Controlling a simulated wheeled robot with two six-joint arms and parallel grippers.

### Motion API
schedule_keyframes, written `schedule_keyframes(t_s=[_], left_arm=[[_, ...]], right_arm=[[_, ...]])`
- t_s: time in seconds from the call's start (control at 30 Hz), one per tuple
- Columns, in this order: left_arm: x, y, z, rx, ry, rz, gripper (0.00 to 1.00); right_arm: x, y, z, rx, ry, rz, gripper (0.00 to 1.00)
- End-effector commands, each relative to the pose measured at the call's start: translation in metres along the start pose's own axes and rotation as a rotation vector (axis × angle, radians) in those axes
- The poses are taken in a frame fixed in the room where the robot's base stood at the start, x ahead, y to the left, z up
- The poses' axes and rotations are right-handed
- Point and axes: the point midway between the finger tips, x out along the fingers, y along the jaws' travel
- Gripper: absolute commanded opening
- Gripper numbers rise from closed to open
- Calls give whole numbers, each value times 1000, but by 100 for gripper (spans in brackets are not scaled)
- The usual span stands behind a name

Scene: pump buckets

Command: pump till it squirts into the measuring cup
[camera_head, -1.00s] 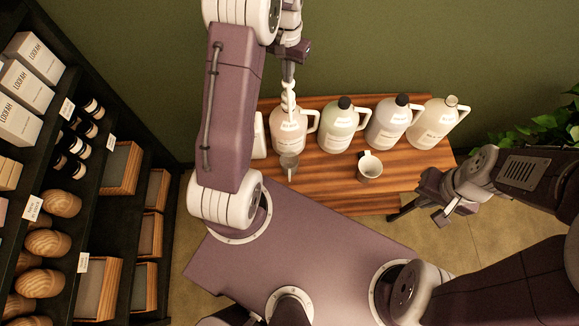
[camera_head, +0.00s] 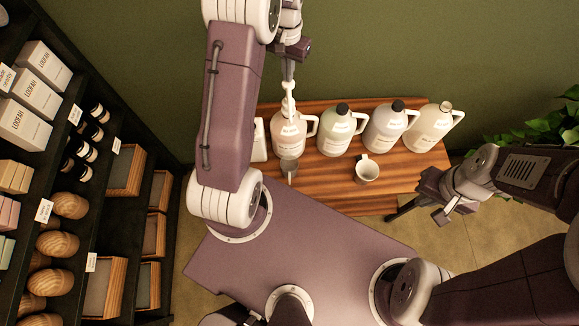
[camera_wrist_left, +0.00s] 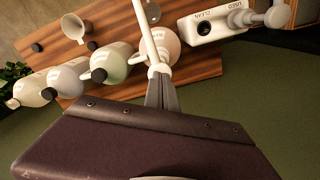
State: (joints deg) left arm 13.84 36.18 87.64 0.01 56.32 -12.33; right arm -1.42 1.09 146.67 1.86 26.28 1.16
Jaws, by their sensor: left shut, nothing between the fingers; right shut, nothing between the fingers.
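The pump bottle (camera_head: 287,133) is pale pink with a white pump head (camera_head: 288,100), standing at the left of the bottle row. My left gripper (camera_head: 289,76) is shut, pointing down at the top of the pump head; I cannot tell whether they touch. In the left wrist view the shut fingers (camera_wrist_left: 161,92) are at the pump head, and its long white spout (camera_wrist_left: 147,35) reaches away. A grey, see-through measuring cup (camera_head: 289,168) stands in front of the bottle, below the spout. My right gripper (camera_head: 443,214) is shut and empty, off the table's right front.
Green (camera_head: 336,137), grey (camera_head: 386,130) and cream (camera_head: 428,130) jugs stand to the right. A white labelled container (camera_wrist_left: 214,24) is beside the pump bottle. A stocked shelf (camera_head: 88,215) lines the left.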

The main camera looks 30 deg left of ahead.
Motion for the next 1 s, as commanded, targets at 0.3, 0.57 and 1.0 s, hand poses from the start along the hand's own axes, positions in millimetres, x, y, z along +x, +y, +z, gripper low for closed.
schedule_keyframes(t_s=[0.3, 0.57, 1.0], left_arm=[[-1, 0, 0, 0, 2, 0, 0], [4, 0, 0, 0, 2, -1, 0], [16, 0, 0, 0, 2, 0, 0]], right_arm=[[0, 0, 0, 0, 0, 0, 0], [3, 0, 0, 0, 0, 0, 0], [10, 0, 1, 0, 0, 0, 0]])
